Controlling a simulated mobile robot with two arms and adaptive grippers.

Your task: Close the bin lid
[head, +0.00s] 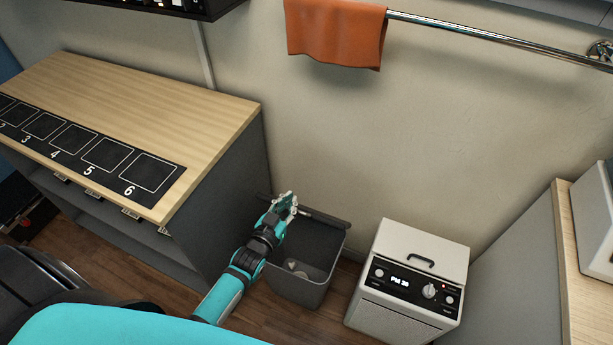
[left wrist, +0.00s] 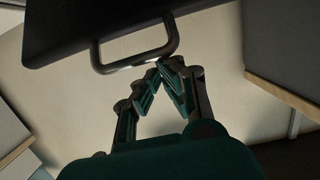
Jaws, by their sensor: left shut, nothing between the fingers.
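The grey bin (head: 317,245) stands on the floor between the shelf unit and the white appliance. It is open at the top, and a pale item (head: 297,267) shows inside. Its dark lid (head: 325,219) is raised at the back, seen nearly edge-on in the head view. In the left wrist view the lid (left wrist: 75,25) is a dark panel with a loop handle (left wrist: 136,62). My left gripper (head: 289,199) is shut and empty, above the bin by the lid. Its fingertips (left wrist: 165,72) are close to the handle; contact cannot be told. My right gripper is out of view.
A wood-topped shelf unit (head: 190,92) with numbered squares stands close left of the bin. A white appliance (head: 423,257) with a dial stands just right. An orange towel (head: 335,32) hangs on a rail (head: 480,36) above. The wall is behind the bin.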

